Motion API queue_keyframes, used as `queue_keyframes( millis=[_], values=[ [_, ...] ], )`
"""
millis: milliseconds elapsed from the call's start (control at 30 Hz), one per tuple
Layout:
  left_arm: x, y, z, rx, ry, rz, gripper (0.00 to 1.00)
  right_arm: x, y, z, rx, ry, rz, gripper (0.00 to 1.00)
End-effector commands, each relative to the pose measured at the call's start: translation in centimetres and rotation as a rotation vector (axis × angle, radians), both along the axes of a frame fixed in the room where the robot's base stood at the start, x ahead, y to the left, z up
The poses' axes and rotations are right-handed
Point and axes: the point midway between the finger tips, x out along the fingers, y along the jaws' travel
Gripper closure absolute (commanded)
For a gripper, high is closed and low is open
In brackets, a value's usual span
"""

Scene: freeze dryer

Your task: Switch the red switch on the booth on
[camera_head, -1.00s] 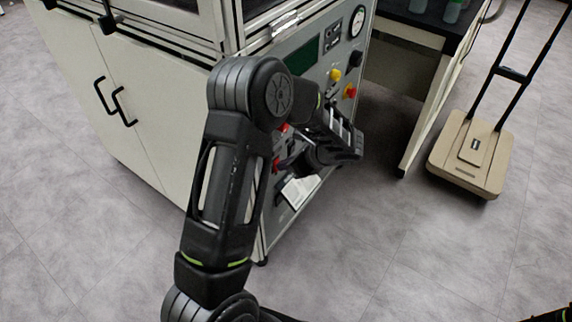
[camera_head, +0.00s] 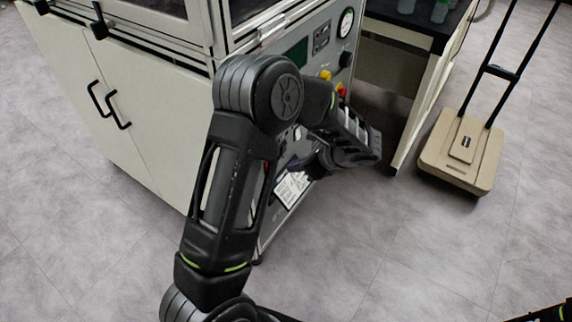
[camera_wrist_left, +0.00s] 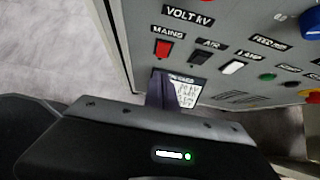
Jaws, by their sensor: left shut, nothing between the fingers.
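The booth (camera_head: 150,85) is a pale cabinet with a grey control panel on its right face. In the left wrist view the red switch (camera_wrist_left: 163,47) sits on that panel (camera_wrist_left: 150,18) under the label MAINS. I cannot tell which way it is tipped. My left gripper (camera_wrist_left: 163,80) is shut and empty; its tip shows just below the red switch, and whether it touches the panel is unclear. In the head view my left gripper (camera_head: 308,163) is at the panel's lower part, and my arm hides much of the panel. My right gripper is not in view.
A black switch (camera_wrist_left: 200,57) and a white switch (camera_wrist_left: 233,68) sit right of the red one, with a green button (camera_wrist_left: 267,77) farther right. A paper label (camera_wrist_left: 188,91) is below. A beige cart (camera_head: 462,150) stands at the right; the floor in front is clear.

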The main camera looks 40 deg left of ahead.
Motion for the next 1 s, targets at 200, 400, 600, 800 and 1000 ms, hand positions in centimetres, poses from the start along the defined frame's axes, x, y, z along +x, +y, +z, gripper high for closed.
queue_keyframes(
  millis=[200, 400, 600, 800, 1000],
  values=[
    [0.2, -3.1, 3.4, -0.001, -0.002, -0.002, 1.00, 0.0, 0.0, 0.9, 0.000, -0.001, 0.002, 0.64],
    [0.1, -4.3, 4.6, 0.000, 0.000, 0.000, 1.00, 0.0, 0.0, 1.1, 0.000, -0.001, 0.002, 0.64],
    [0.1, -4.5, 4.7, 0.000, 0.001, 0.000, 1.00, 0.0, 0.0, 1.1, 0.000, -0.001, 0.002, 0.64],
    [0.1, -4.5, 4.6, -0.001, 0.000, -0.001, 1.00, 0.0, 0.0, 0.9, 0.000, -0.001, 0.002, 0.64],
    [0.6, -5.4, 3.3, 0.005, -0.015, -0.024, 1.00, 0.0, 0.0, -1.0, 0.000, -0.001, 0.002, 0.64]
  ],
)
